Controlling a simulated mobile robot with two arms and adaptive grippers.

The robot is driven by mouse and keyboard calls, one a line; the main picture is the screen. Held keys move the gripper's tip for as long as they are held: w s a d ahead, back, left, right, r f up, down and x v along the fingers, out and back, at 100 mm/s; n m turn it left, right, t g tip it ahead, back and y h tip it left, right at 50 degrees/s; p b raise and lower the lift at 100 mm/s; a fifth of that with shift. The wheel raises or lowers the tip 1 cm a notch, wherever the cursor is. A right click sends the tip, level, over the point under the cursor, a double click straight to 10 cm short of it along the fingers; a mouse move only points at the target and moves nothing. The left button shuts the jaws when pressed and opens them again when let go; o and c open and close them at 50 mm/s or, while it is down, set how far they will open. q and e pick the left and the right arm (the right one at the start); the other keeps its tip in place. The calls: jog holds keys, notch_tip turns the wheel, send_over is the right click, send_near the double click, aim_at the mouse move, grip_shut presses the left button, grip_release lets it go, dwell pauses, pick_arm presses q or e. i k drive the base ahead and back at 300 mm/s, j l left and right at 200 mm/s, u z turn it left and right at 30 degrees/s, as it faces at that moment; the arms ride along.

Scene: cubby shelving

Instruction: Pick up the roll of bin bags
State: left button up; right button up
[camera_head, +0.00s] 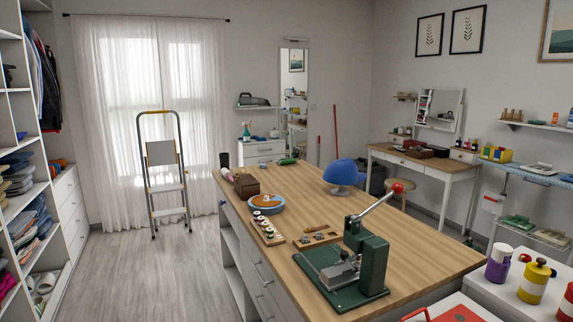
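I cannot make out a roll of bin bags for certain in the head view. A small dark upright cylinder (225,160) stands at the far left end of the wooden-topped island, but it is too small to tell what it is. A green object (288,161) lies near the island's far edge, also too small to name. Neither of my grippers is in view.
The wooden-topped island (330,212) fills the middle, bearing a green press (362,262) and a blue domed object (343,173). Cubby shelving (62,200) with folded clothes lines the left. A stepladder (164,185) stands by the window. The floor (165,275) between is clear.

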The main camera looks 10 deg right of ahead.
aim_at(291, 160)
jog(key=i+j+u, duration=0.5)
jog(key=i+j, duration=0.5)
jog(key=i, duration=0.9)
jog(key=i+j, duration=0.1)
jog(key=i, duration=0.95)
jog(key=i+l, duration=0.1)
jog(key=i, duration=1.9)
jog(key=i+z, duration=0.25)
jog(key=i, duration=0.35)
jog(key=i+j+z, duration=0.1)
jog(key=i+z, duration=0.15)
jog(key=i, duration=0.4)
jog(key=i+j+z, duration=0.25)
jog(key=i, duration=0.35)
jog(key=i+l+z, duration=0.1)
jog(key=z, duration=0.35)
jog(key=i+z, duration=0.4)
jog(key=i+j+z, duration=0.15)
jog(key=z, duration=0.3)
jog(key=i+j+z, duration=0.1)
jog(key=z, duration=0.3)
jog(key=i+j+z, duration=0.25)
jog(key=z, duration=0.2)
